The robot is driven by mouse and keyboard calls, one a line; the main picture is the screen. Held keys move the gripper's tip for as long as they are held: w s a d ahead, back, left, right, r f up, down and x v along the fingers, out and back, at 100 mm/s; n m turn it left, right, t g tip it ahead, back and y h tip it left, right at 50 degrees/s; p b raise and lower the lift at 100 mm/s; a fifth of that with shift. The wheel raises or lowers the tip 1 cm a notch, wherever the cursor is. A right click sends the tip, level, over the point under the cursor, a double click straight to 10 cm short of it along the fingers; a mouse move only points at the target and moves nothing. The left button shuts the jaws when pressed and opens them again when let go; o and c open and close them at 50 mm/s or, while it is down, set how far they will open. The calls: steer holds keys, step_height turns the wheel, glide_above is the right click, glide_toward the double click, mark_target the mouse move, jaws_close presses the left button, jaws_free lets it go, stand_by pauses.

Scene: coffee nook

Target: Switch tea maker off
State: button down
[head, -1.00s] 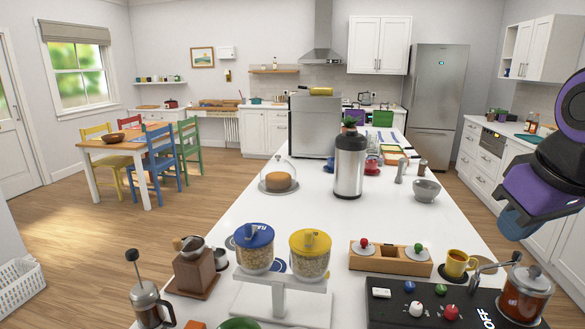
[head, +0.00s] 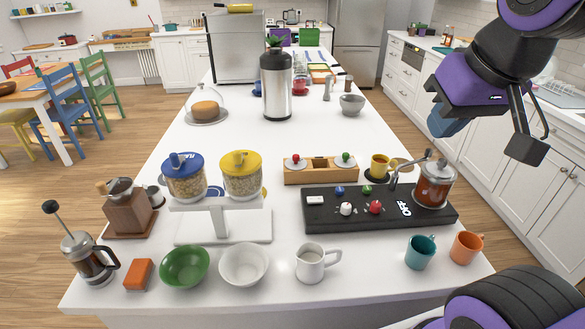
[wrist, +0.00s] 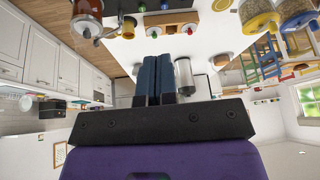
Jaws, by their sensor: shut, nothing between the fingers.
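The tea maker (head: 325,224) is a flat black base on the white counter's right side. It has a white rocker-like piece (head: 315,199), blue, green, white and red knobs, and white "OFF" lettering (head: 404,208). A glass jar of reddish-brown tea (head: 433,186) stands at its right end; the jar also shows in the wrist view (wrist: 88,22), top left. My gripper (head: 445,124) is above and behind the tea maker, over the counter's right side, touching nothing. Its blue fingers (wrist: 155,78) are together and empty.
A yellow mug (head: 379,166) and a wooden block with knobs (head: 320,171) stand behind the tea maker. A white jug (head: 311,264), teal mug (head: 421,252) and orange mug (head: 467,247) stand in front.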

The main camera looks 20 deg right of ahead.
steer(key=w+a+f+m+g+y, duration=0.1)
steer(key=w+a+f+m, duration=0.15)
steer(key=w+m, duration=0.35)
steer(key=w+a+f+m+g, duration=0.1)
steer(key=w+f+m+g, duration=0.2)
steer(key=w, duration=0.6)
steer(key=w+a+f+m, duration=0.2)
steer(key=w+f+m, duration=0.3)
steer(key=f, duration=0.1)
steer(key=w+a+f+m+g+h, duration=0.1)
steer(key=w+a+f+m, duration=0.2)
steer(key=w+f+m, duration=0.2)
steer(key=shift+w+a+f+m, duration=0.3)
steer(key=shift+w+f, duration=0.1)
steer(key=shift+f, duration=0.4)
steer(key=shift+s+d+r, duration=0.15)
steer(key=shift+d+r, duration=0.15)
steer(key=shift+d, duration=0.45)
steer(key=shift+r, duration=0.1)
